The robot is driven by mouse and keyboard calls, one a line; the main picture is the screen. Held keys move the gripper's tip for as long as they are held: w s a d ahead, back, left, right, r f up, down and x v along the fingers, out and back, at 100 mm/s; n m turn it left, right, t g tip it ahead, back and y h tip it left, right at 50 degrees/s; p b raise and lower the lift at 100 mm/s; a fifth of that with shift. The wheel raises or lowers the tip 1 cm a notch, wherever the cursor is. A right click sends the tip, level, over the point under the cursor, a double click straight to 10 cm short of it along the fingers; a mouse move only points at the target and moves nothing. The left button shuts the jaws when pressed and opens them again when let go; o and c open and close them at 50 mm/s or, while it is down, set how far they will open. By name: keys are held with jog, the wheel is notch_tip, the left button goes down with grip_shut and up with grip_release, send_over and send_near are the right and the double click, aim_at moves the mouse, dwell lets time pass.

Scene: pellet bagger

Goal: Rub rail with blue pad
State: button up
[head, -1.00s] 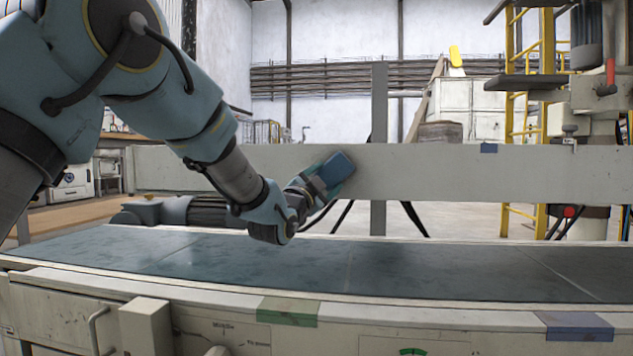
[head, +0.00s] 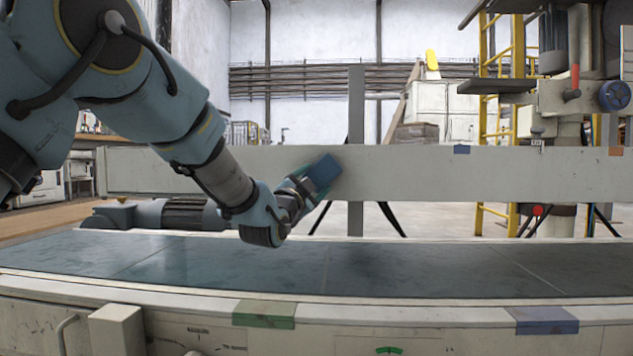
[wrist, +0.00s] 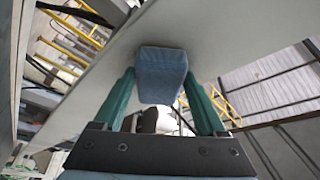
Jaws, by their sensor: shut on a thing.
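The rail (head: 430,172) is a long pale grey board running across the head view behind the belt. It also fills a diagonal band in the wrist view (wrist: 230,50). The rail behind the pad is hidden.
The dark belt (head: 400,270) lies below the rail, with a pale front frame bearing green tape (head: 264,314) and blue tape (head: 543,320). A small blue patch (head: 461,149) marks the rail's top edge. The rail's face right of the pad is clear.

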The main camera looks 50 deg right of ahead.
jog(key=shift+w+a, duration=1.15)
jog(key=shift+w, duration=0.75)
jog(key=shift+w+a, duration=1.15)
jog(key=shift+w, duration=0.8)
jog(key=shift+w+a, duration=1.15)
jog(key=shift+w, duration=0.75)
jog(key=shift+a, duration=0.1)
jog(key=shift+s+a, duration=0.95)
jog(key=shift+a, duration=0.25)
jog(key=shift+s+a, duration=0.9)
jog(key=shift+a, duration=0.25)
jog(key=shift+a, duration=0.1)
jog(key=shift+s+a, duration=0.8)
jog(key=shift+a, duration=0.35)
jog(key=shift+r, duration=0.1)
